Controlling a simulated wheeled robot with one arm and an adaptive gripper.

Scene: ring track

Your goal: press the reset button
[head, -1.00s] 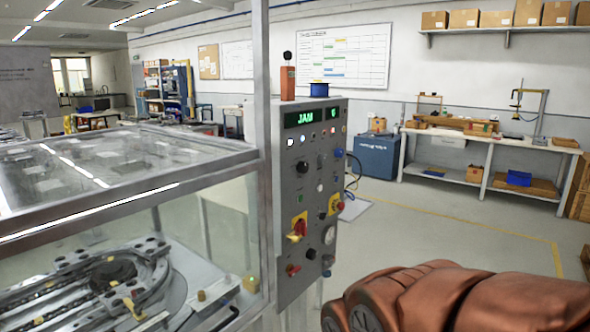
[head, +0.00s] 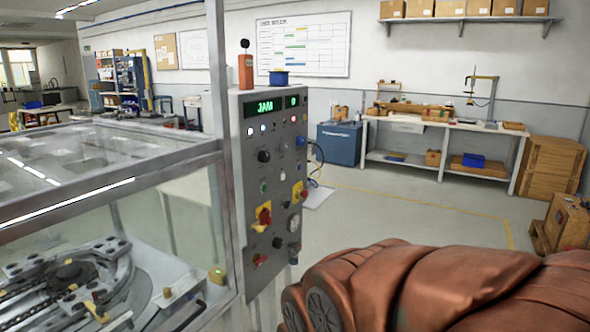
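The control panel (head: 272,170) is a grey upright box at the centre of the head view, with a green "JAM" display (head: 265,107) at its top. The labels are too small to read, so I cannot tell which is the reset button. My arm's brown covered part fills the lower right; my gripper is not in view.
A glass-sided machine enclosure (head: 110,170) with a ring track (head: 70,280) inside stands left of the panel. A workbench (head: 445,130), a blue cabinet (head: 339,143) and wooden crates (head: 550,165) stand behind, to the right. The floor between (head: 400,205) is clear.

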